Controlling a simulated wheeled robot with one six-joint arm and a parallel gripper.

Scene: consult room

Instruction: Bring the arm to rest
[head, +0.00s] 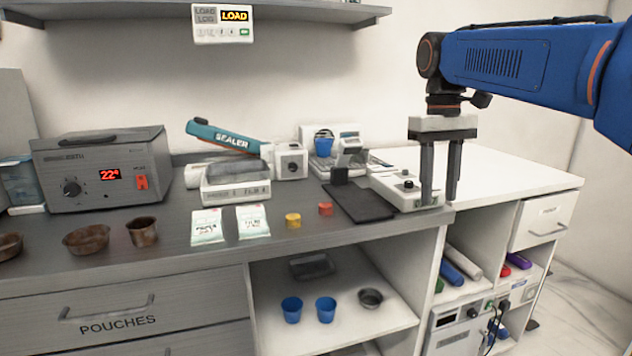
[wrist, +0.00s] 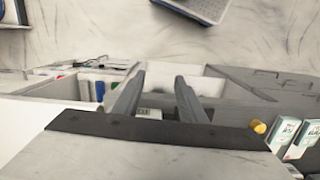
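My blue arm (head: 520,62) reaches in from the right in the head view. My gripper (head: 439,202) points down in front of the right part of the counter, near the white device with a black knob (head: 402,188). Its two dark fingers stand apart with nothing between them. I cannot tell whether the fingertips touch the counter or device. In the wrist view my gripper (wrist: 160,79) also shows two separate fingers with an empty gap.
A grey counter (head: 330,240) carries a sealer (head: 224,136), a box with a red display (head: 100,170), brown bowls, two white packets, and yellow and red pieces. A shelf (head: 100,12) hangs above. Open compartments below hold blue cups (head: 292,309). Free air surrounds the gripper's left side.

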